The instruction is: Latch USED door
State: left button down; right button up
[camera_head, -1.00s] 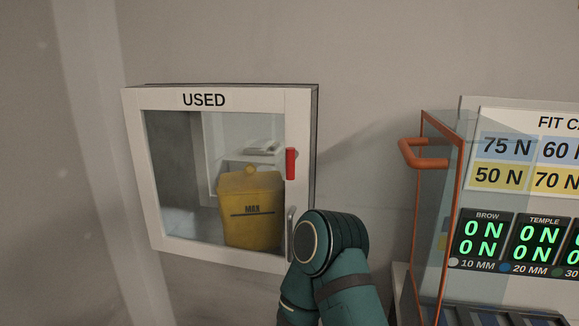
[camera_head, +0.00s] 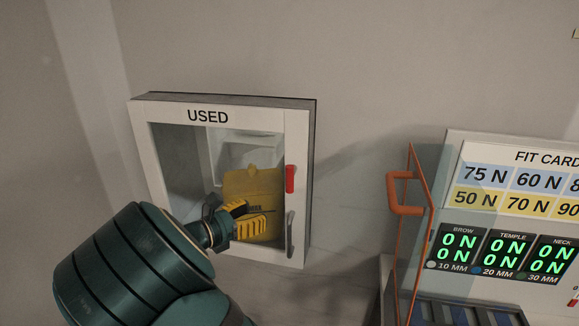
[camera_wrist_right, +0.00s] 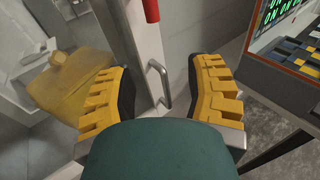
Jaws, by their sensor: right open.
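The USED door (camera_head: 207,116) is a white frame with a clear window on a wall cabinet. It looks shut or nearly shut in the head view. A red latch (camera_head: 290,179) stands upright on its right side, above a grey bar handle (camera_head: 290,234). My right gripper (camera_head: 240,218) is open in front of the window's lower part, left of the handle. In the right wrist view, the handle (camera_wrist_right: 158,83) shows between the open yellow fingers (camera_wrist_right: 160,90), with nothing held. The red latch (camera_wrist_right: 151,10) is at the top edge there. My left gripper is not visible.
A yellow bin (camera_head: 252,185) stands inside the cabinet, partly hidden by my gripper. To the right are an orange-framed clear panel (camera_head: 408,205) and a fit card board (camera_head: 500,180) with green displays. Bare wall lies between the cabinet and the panel.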

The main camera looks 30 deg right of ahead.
aim_at(287, 181)
notch_tip(287, 181, up, 4)
jog(key=h, duration=0.1)
jog(key=w+d, duration=0.1)
jog(key=d, duration=0.3)
jog(key=w+d, duration=0.1)
jog(key=d, duration=0.3)
jog(key=w+d, duration=0.1)
jog(key=d, duration=0.3)
jog(key=shift+d+r, duration=0.1)
jog(key=shift+d, duration=0.2)
grip_shut()
